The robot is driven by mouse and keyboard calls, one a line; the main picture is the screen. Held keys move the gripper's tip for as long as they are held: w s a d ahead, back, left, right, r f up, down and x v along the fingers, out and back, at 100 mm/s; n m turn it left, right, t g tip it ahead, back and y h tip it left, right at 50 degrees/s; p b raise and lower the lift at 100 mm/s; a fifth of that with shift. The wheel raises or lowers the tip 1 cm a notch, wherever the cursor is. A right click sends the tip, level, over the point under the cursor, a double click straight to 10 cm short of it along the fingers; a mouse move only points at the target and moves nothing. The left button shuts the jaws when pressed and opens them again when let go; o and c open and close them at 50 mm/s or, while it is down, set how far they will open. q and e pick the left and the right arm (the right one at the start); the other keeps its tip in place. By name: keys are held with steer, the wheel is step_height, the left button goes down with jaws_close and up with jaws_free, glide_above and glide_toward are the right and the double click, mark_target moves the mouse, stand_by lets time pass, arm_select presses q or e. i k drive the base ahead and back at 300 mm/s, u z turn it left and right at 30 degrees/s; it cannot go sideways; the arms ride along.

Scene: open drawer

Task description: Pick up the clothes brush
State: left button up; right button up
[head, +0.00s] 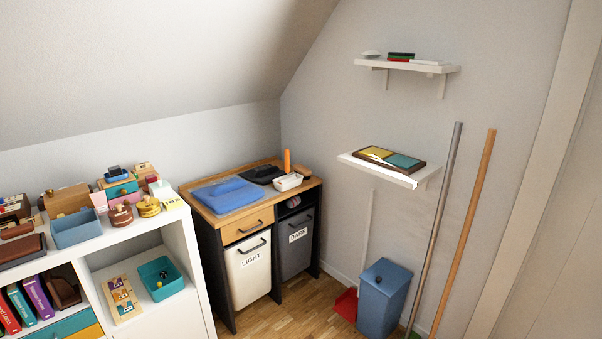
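I cannot make out a clothes brush for certain in the head view. The laundry cabinet (302,190) has a wooden top with a folded blue cloth (226,194) on its left part. A dark object (264,172) lies behind the cloth, too small to name. A small white container (287,182) stands at the right, with an upright orange object (287,161) behind it. The wooden drawer (248,226) under the top looks shut, and its inside is hidden. Neither of my grippers is in view.
Bins marked LIGHT (249,272) and DARK (297,245) sit in the cabinet. A crowded white shelf unit (180,238) stands at left. A blue bin (382,300), a grey pole (436,220) and a wooden pole (466,225) stand at right. Wall shelves (400,176) hang above. Some floor (290,318) is clear.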

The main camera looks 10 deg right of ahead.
mark_target(300, 168)
steer(key=z, duration=0.35)
steer(key=i, duration=0.75)
steer(key=z, duration=0.45)
steer(key=i, duration=1.4)
steer(key=u, duration=0.95)
steer(key=i, duration=0.9)
steer(key=u, duration=0.6)
